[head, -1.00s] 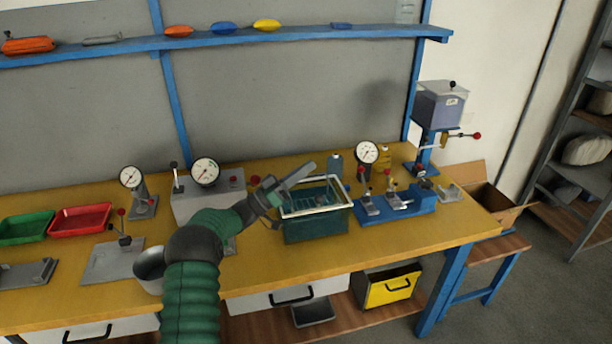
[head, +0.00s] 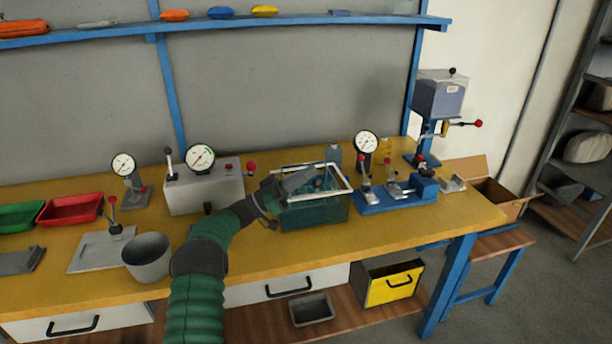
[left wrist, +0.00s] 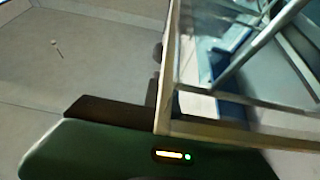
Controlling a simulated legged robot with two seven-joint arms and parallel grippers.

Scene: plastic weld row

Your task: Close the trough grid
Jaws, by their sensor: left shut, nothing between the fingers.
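The trough (head: 318,214) is a dark teal, see-through tank with a pale rim, standing on the bench right of centre. My left gripper (head: 312,180) reaches over its left side, with its grey fingers shut and empty just above or inside the rim. I cannot tell if they touch anything. The grid is mostly hidden behind the gripper in the head view, and its position is unclear. In the left wrist view, the trough's cream rim (left wrist: 172,75) runs up the middle, with grey metal bars (left wrist: 262,40) to its right. My right gripper is not in view.
A blue fixture (head: 392,197) with small clamps stands close right of the trough. A grey gauge box (head: 203,193) stands behind and left. A grey pot (head: 147,256) sits left of my arm. The bench front before the trough is clear.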

